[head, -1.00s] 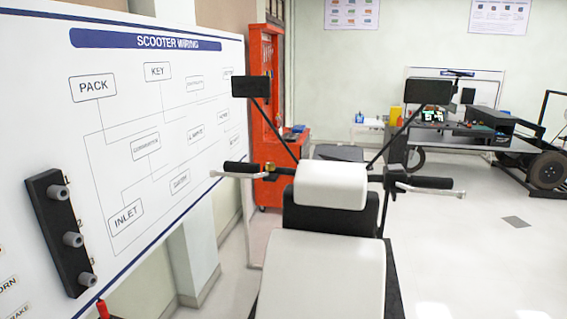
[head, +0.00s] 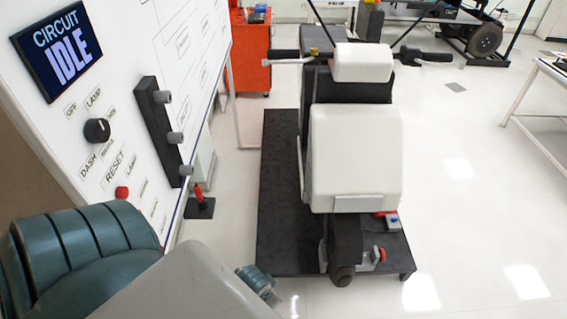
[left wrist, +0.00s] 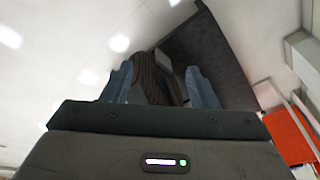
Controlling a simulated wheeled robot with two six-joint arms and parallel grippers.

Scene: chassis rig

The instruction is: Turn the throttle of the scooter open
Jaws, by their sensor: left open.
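The scooter (head: 355,150) stands on a dark platform (head: 280,200) in the head view, with its white seat toward me and handlebars at the far end. Its black right grip (head: 437,57) and lever stick out to the right; the left grip (head: 285,53) is on the other side. My left arm crosses the lower left of the head view. In the left wrist view my left gripper (left wrist: 158,69) is open, its two blue-grey fingers apart. A dark ribbed thing (left wrist: 152,80) shows between or beyond them; I cannot tell its depth. My right gripper is out of view.
A wiring board with a dial (head: 97,130), an IDLE screen (head: 58,50) and a black strip of knobs (head: 160,125) stands at the left. A red cabinet (head: 250,50) is behind. Floor right of the platform is clear up to a table (head: 545,85).

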